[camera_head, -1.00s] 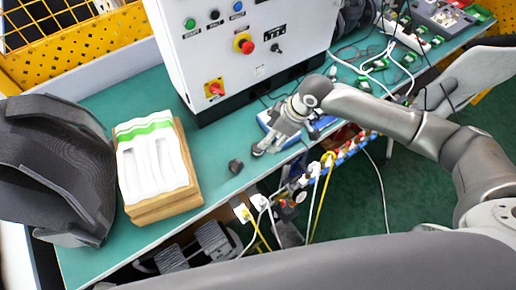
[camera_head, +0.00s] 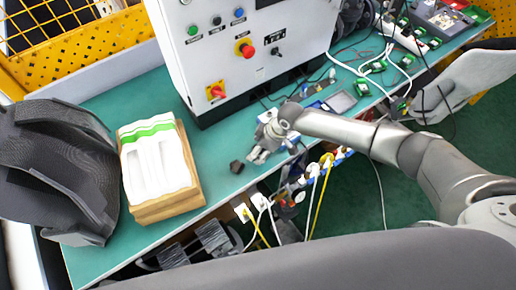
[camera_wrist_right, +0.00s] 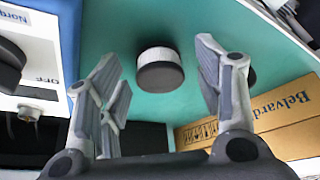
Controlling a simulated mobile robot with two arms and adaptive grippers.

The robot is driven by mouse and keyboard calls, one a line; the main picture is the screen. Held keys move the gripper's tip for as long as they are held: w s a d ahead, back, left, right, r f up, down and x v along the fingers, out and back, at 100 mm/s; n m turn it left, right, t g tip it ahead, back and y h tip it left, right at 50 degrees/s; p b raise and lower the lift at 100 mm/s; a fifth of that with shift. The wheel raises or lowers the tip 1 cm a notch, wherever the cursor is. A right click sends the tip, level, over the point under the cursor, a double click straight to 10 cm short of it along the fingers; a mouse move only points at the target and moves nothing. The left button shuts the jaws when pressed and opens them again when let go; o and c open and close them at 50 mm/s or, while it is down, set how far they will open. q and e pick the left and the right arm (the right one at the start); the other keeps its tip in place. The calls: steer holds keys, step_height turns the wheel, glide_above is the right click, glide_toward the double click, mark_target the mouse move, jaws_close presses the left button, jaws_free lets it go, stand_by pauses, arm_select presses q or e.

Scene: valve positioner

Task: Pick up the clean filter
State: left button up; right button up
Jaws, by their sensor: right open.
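A short round filter (camera_wrist_right: 160,70) with a white pleated band and a dark end cap stands on the green bench top in the right wrist view. It lies between the two spread fingers of my right gripper (camera_wrist_right: 157,64), beyond the tips, with no visible contact. A second dark round piece (camera_wrist_right: 251,77) is partly hidden behind the right-hand finger. In the head view my right gripper (camera_head: 258,158) is low over the bench, and a small dark piece (camera_head: 236,167) lies just left of its fingers. I cannot tell which of the two pieces this is. My left gripper is not in view.
A cardboard box (camera_head: 193,153) with a white tray (camera_head: 158,165) on it stands left of the gripper. A control cabinet (camera_head: 215,50) stands behind. Cables and plugs (camera_head: 300,190) hang at the front edge. A dark ribbed object (camera_head: 55,165) fills the left side.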

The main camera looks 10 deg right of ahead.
steer(key=shift+f, duration=0.25)
steer(key=c, duration=0.9)
steer(key=shift+c, duration=0.2)
steer(key=shift+r, duration=0.2)
